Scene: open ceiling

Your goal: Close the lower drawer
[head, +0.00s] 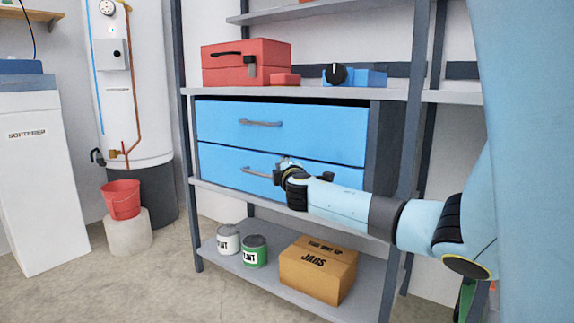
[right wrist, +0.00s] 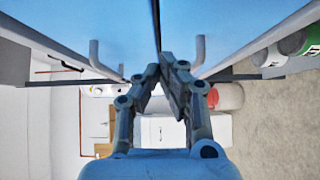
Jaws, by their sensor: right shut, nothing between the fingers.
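The blue drawer unit stands on the middle shelf. Its lower drawer (head: 225,165) has a blue front and a grey bar handle (head: 257,172). It looks flush or nearly flush with the upper drawer (head: 310,128); a small gap cannot be ruled out. My right gripper (head: 283,163) is at the lower drawer's front, beside the right end of its handle, and hides part of the front. In the right wrist view my right gripper (right wrist: 168,62) is shut and empty, its tips by the seam between the drawers. Contact cannot be told. My left gripper is not in view.
The shelf board (head: 225,190) runs just below the lower drawer. Below it are two paint cans (head: 254,250) and a cardboard box (head: 318,268). A red toolbox (head: 230,72) stands above. A red bucket (head: 121,200) is at left. The floor in front is clear.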

